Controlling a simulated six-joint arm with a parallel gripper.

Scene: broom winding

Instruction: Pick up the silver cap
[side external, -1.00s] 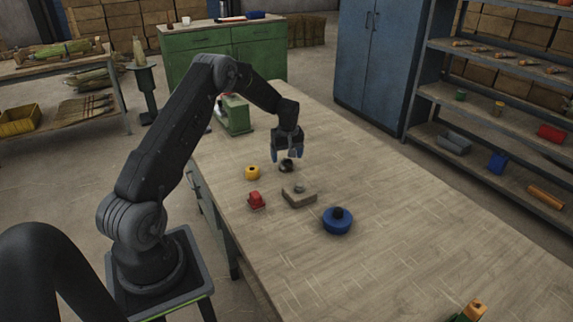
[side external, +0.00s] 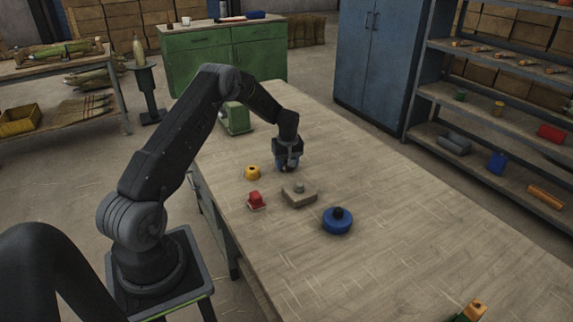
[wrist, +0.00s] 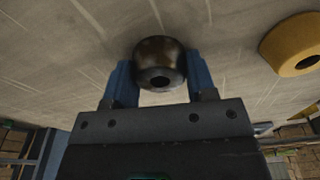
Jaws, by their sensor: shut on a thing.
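The silver cap (wrist: 159,58) is a round, dark metallic piece with a hole in its face. In the wrist view it sits between the two blue fingers of my gripper (wrist: 158,72), which are shut on its sides. In the side view my gripper (side external: 287,163) is down at the tabletop and mostly hides the cap. I cannot tell any gap between the cap and the table.
On the wooden table (side external: 400,240), a yellow ring (side external: 252,173), a red piece (side external: 256,200), a tan block (side external: 299,197) with a grey knob and a blue round piece (side external: 337,221) stand nearby. A green machine (side external: 236,118) stands behind. The table's right side is largely clear.

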